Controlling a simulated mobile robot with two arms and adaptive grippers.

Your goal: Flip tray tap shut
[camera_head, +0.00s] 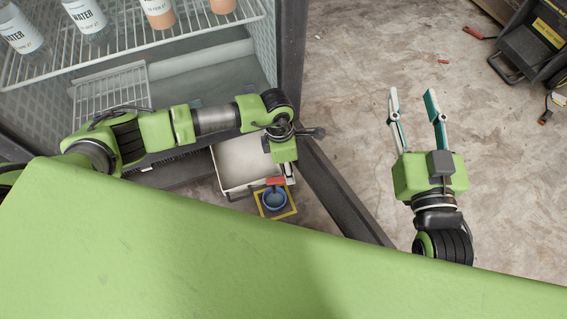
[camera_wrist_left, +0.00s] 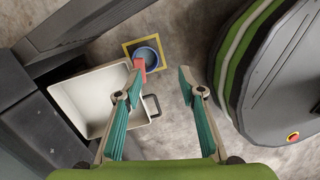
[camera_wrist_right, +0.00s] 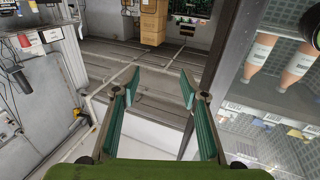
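The cream tray (camera_head: 240,162) is on the floor in front of the freezer. Its red tap (camera_head: 275,181) sits at the near end, by a blue bowl (camera_head: 274,202). In the left wrist view the tray (camera_wrist_left: 70,96), red tap (camera_wrist_left: 140,68) and bowl (camera_wrist_left: 147,57) show again. My left gripper (camera_wrist_left: 160,74) is open, with its left fingertip close to the tap; I cannot tell if they touch. In the head view the left arm partly hides this area. My right gripper (camera_head: 414,92) is open and empty over bare floor; it also shows in the right wrist view (camera_wrist_right: 159,82).
The bowl stands within a yellow square (camera_head: 262,212) on the floor. A dark freezer frame post (camera_head: 340,190) runs just right of the tray. Bottles (camera_head: 158,12) stand on a wire shelf (camera_head: 130,45). Floor around my right gripper is clear.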

